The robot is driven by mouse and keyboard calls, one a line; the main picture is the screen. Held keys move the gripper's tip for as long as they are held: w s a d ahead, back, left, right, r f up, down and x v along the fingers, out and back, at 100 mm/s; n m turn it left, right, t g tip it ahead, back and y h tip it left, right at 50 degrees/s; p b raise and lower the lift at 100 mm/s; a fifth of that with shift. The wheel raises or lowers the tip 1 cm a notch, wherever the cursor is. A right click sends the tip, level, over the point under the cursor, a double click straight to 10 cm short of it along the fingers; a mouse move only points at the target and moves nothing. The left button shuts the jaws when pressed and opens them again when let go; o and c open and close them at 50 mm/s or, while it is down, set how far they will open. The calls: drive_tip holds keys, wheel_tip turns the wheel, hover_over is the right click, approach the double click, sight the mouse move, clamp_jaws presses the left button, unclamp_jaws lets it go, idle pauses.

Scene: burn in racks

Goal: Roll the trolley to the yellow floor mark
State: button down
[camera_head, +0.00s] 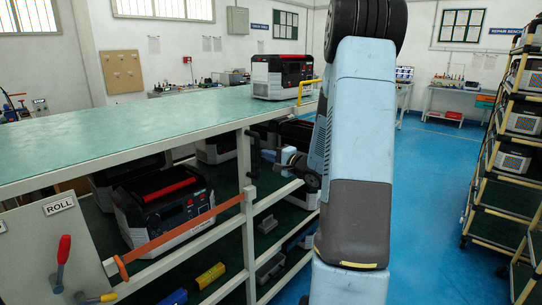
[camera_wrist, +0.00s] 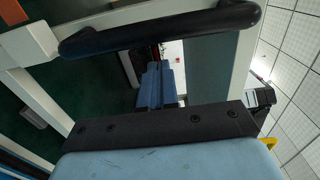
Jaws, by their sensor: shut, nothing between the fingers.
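The frame with a green top (camera_head: 150,130) and cream rails, which I take to be the trolley, fills the left and middle of the head view. Units stand on its lower level. A panel marked ROLL (camera_head: 45,250) with a red lever (camera_head: 63,248) is at its near left end. My gripper (camera_head: 288,157) is at the frame's right side, partly hidden by my arm. It is shut and empty; its blue fingers show below the bar in the wrist view (camera_wrist: 155,88).
An orange bar (camera_head: 180,235) crosses the near side. Loaded racks with yellow edges (camera_head: 490,175) stand on castors at right. Blue floor (camera_head: 430,190) lies open between.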

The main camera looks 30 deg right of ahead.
sight(256, 160)
drive_tip(key=shift+s+a, duration=0.35)
drive_tip(key=shift+a, duration=0.6)
drive_tip(key=shift+s+a, duration=0.35)
drive_tip(key=shift+a, duration=0.6)
drive_tip(key=shift+s+a, duration=0.35)
drive_tip(key=shift+a, duration=0.6)
drive_tip(key=shift+a, duration=0.15)
drive_tip(key=s+a, duration=0.2)
drive_tip(key=a, duration=0.5)
drive_tip(key=shift+s+a, duration=0.25)
drive_tip(key=shift+s, duration=0.15)
idle(0.4)
